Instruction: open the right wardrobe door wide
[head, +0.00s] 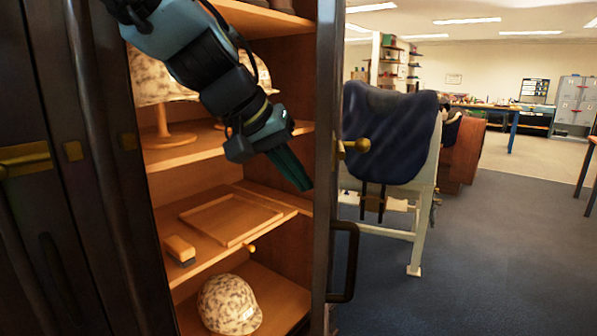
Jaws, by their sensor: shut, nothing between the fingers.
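The right wardrobe door (324,200) stands open and shows nearly edge-on, with a brass knob (355,146) and a dark bar handle (345,262) on its right, outer side. The wardrobe's inside shows to the left of it. My gripper (303,184) reaches down from the upper left, in front of the shelves. Its fingers are shut and empty, and their tips are close to the inner side of the door. I cannot tell whether they touch it. The left wardrobe door (65,230) is at the left edge, with a brass fitting (25,158).
Shelves hold patterned caps, a cap stand (165,130), a wooden tray (230,220), a brush (180,248) and a lower cap (229,304). Right of the door, a saddle stand (418,225) bears a dark blue covered saddle (385,135). Blue floor is clear at the lower right.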

